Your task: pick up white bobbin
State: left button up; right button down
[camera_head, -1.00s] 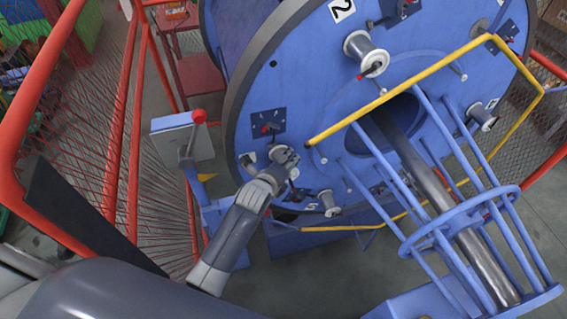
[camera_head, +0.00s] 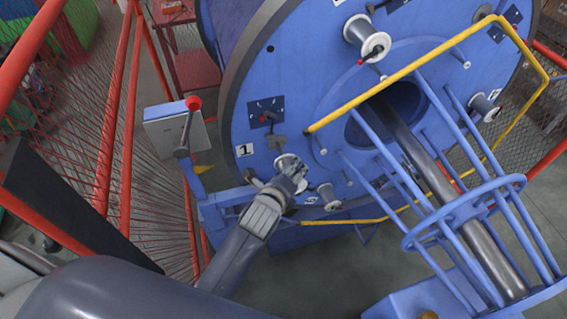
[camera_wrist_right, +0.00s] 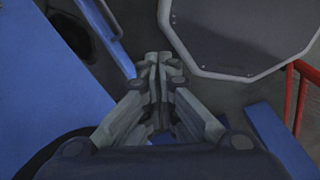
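A white bobbin (camera_head: 287,161) sits on the blue disc (camera_head: 300,90), near its lower left edge and beside the label 1. My left gripper (camera_head: 296,172) is in front of this bobbin and covers part of it. Whether its fingers touch the bobbin, and whether they are open or shut, cannot be told. More white bobbins are on the disc, at the top (camera_head: 357,30), at the right (camera_head: 481,102) and low (camera_head: 327,195). My right gripper (camera_wrist_right: 164,62) shows only in the right wrist view, its fingertips together with nothing seen between them.
A yellow rail (camera_head: 400,72) and a blue tubular frame (camera_head: 465,212) stand in front of the disc. A grey box with a red-knobbed lever (camera_head: 186,135) and red fencing (camera_head: 115,110) are at left. In the right wrist view, a grey panel (camera_wrist_right: 240,30) is close by.

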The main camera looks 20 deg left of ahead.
pick_arm(q)
jog(key=s+d+b, duration=0.2)
jog(key=s+d, duration=0.4)
jog(key=s, duration=0.2)
jog(key=shift+s+b, duration=0.4)
